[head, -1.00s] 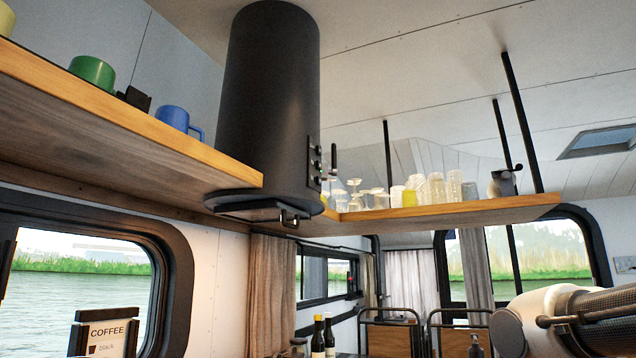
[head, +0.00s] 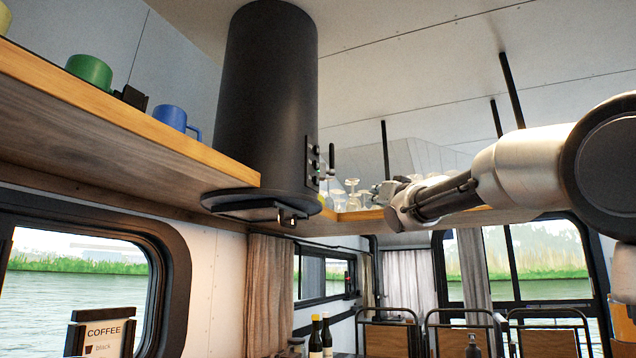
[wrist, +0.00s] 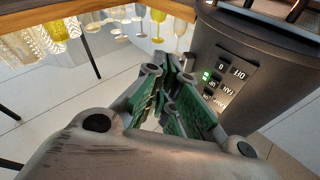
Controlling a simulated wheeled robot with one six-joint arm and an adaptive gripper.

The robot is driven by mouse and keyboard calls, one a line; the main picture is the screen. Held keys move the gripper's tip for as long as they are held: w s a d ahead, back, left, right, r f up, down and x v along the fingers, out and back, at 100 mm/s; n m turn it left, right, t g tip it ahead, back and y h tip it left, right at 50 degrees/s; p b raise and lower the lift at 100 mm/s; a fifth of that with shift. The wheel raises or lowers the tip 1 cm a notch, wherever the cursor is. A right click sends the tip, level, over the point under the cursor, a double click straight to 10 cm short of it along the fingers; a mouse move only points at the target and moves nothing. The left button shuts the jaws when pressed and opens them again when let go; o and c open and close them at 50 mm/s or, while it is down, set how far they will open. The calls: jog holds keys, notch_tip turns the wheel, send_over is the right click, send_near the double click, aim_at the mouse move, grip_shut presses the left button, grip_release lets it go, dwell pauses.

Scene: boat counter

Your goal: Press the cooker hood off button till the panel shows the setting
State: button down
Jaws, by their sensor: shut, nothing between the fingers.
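The black cylindrical cooker hood (head: 265,100) hangs from the ceiling; it also shows in the wrist view (wrist: 265,60). Its button panel (head: 313,160) is on its right side, seen edge-on in the head view. In the wrist view the panel is tilted, with the off button (wrist: 221,66) marked 0 beside the word OFF. A green light (wrist: 206,76) glows near the FAN label. My gripper (head: 385,193) is to the right of the panel and apart from it. In the wrist view its green-padded fingers (wrist: 174,70) are shut and empty, and partly cover the panel's near side.
A wooden shelf (head: 130,130) with mugs runs left of the hood. Black rods (head: 387,165) hang from the ceiling. Bottles (head: 327,335) stand below.

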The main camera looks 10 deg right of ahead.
aim_at(317, 181)
jog(key=w+a+r+n+t+y, duration=0.1)
jog(key=a+r+n+y, duration=0.1)
jog(key=r, duration=0.5)
jog(key=shift+a+t+y, duration=0.4)
jog(key=shift+a+y, duration=0.4)
jog(key=shift+y, duration=0.3)
jog(key=shift+w, duration=0.1)
jog(key=w+a, duration=0.5)
jog(key=a, duration=0.2)
jog(key=shift+a, duration=0.15)
jog(key=shift+w+a, duration=0.15)
jog(key=shift+a, duration=0.25)
jog(key=shift+w+a, duration=0.25)
jog(key=shift+a, duration=0.05)
dwell(0.9)
dwell(0.3)
jog(key=shift+s+d, duration=0.45)
jog(key=shift+d, duration=0.2)
